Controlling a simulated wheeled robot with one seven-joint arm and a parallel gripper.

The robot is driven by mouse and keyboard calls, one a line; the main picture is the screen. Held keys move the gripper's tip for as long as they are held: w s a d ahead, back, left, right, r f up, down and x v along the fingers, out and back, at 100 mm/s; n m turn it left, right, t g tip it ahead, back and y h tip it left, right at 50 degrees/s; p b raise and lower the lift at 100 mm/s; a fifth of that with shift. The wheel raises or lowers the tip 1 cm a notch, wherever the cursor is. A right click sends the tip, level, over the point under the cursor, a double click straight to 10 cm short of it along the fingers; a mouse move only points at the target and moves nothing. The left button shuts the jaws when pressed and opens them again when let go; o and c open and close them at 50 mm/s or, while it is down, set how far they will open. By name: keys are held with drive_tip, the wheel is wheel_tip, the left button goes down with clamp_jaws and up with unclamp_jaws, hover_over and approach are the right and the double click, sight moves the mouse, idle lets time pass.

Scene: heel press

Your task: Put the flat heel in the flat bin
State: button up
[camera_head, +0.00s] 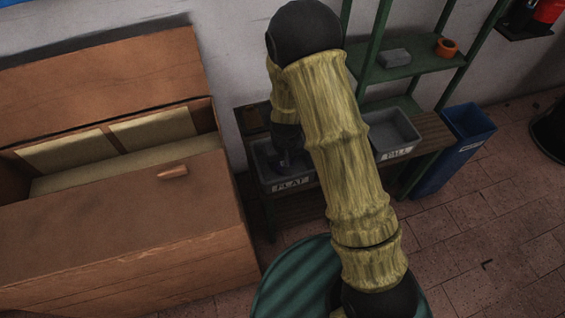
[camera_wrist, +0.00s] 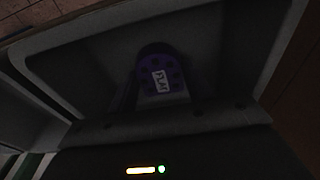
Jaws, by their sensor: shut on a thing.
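The flat bin (camera_head: 292,184) is a grey tray labelled FLAT on a low wooden bench in the head view. Its rim also shows in the wrist view (camera_wrist: 165,130). The flat heel (camera_wrist: 160,62) is a dark purple piece with holes and a small white tag that reads FLAT. My gripper (camera_wrist: 162,95) is shut on the heel, a dark finger on each side, over the bin's interior. In the head view my gripper (camera_head: 287,160) is dark and low at the bin. Whether the heel touches the bin's floor I cannot tell.
A second grey bin (camera_head: 395,153), its label partly readable, stands to the right on the bench. A blue bin (camera_head: 466,140) is farther right. Green shelves (camera_head: 415,62) hold a grey block and an orange pot. A large open wooden chest (camera_head: 120,235) is at left.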

drive_tip(key=shift+f, duration=0.15)
drive_tip(key=o, duration=1)
drive_tip(key=shift+a, duration=0.1)
drive_tip(key=r+p, duration=0.1)
drive_tip(key=r, duration=0.3)
drive_tip(key=s+r+p, duration=0.1)
drive_tip(key=r, duration=0.3)
drive_tip(key=r+p, duration=0.2)
drive_tip(key=r, duration=0.2)
drive_tip(key=shift+s+d+r, duration=0.1)
drive_tip(key=shift+s+d, duration=0.1)
